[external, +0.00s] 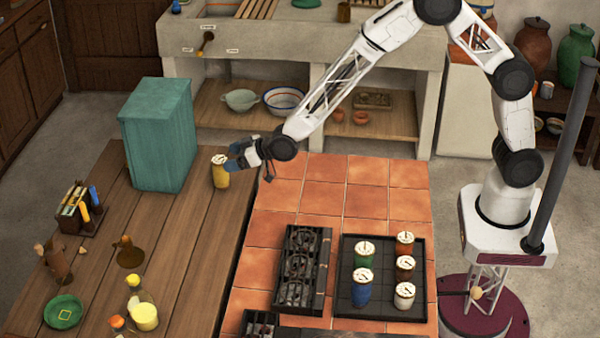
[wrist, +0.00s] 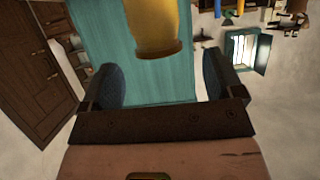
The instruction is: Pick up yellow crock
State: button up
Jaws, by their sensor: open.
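The yellow crock (external: 221,173), with a pale lid, stands upright on the wooden table near its right edge, just right of a teal box. My gripper (external: 237,158) is beside the crock's right side, close to its upper part. In the wrist view the yellow crock (wrist: 153,28) shows at the top, cut off by the frame edge. It lies ahead of the gap between the two spread dark fingers of my gripper (wrist: 162,78). The jaws are open and empty. I cannot tell whether a finger touches the crock.
The tall teal box (external: 158,135) stands close left of the crock. A black tray (external: 383,312) with several lidded jars and a dark rack (external: 302,268) lie on the tiled counter to the right. A book holder (external: 78,210) and a green plate (external: 63,312) are on the table's left.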

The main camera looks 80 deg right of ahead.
aim_at(222, 159)
jog(key=shift+x, duration=2.6)
jog(key=shift+d, duration=0.1)
jog(key=c, duration=1.2)
jog(key=shift+r, duration=0.15)
jog(key=shift+c, duration=0.2)
jog(key=shift+r, duration=0.8)
jog(key=shift+s+r, duration=0.1)
jog(key=shift+r, duration=0.85)
jog(key=s+d+r, duration=0.1)
jog(key=s, duration=1.4)
jog(key=shift+s+d, duration=0.35)
jog(key=shift+r, duration=0.1)
